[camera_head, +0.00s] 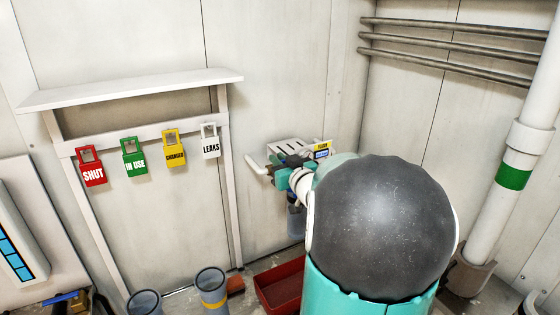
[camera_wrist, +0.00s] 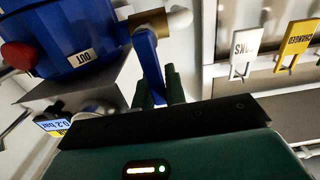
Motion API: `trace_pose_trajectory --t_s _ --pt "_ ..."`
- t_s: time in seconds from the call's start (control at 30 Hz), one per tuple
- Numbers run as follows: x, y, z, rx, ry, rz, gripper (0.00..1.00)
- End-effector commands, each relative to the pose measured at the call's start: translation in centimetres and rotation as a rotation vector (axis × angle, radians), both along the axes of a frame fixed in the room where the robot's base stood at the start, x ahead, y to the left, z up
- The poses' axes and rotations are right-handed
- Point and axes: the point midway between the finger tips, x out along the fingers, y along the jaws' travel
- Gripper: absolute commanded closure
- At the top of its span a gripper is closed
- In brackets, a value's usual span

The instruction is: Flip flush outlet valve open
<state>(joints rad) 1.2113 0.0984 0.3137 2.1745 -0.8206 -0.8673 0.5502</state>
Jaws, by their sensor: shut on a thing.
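In the wrist view, a blue lever (camera_wrist: 150,65) hangs from a brass valve fitting (camera_wrist: 158,20) beside a blue housing (camera_wrist: 70,38) marked OUT. The lever's lower end sits between the dark green fingers of my gripper (camera_wrist: 158,90), which is shut on it. The dark gripper body hides the finger bases. In the head view, my arm covers most of the wall unit. Only part of my teal gripper (camera_head: 283,174) shows there, at the white bracket (camera_head: 292,146), and the lever is hidden.
Tags hang from a white rack left of the unit: red SHUT (camera_head: 92,172), green IN USE (camera_head: 133,158), yellow CHANGED (camera_head: 174,153) and white LEAKS (camera_head: 210,144). A red bin (camera_head: 282,285) and grey cylinders (camera_head: 211,288) stand below. A white pipe (camera_head: 515,170) rises at right.

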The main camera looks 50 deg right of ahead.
Motion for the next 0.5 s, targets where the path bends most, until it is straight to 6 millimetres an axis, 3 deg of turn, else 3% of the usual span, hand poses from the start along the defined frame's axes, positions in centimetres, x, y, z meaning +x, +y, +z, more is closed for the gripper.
trace_pose_trajectory --t_s 0.5 --pt "0.5 1.7 -0.3 -0.301 0.096 0.003 1.00"
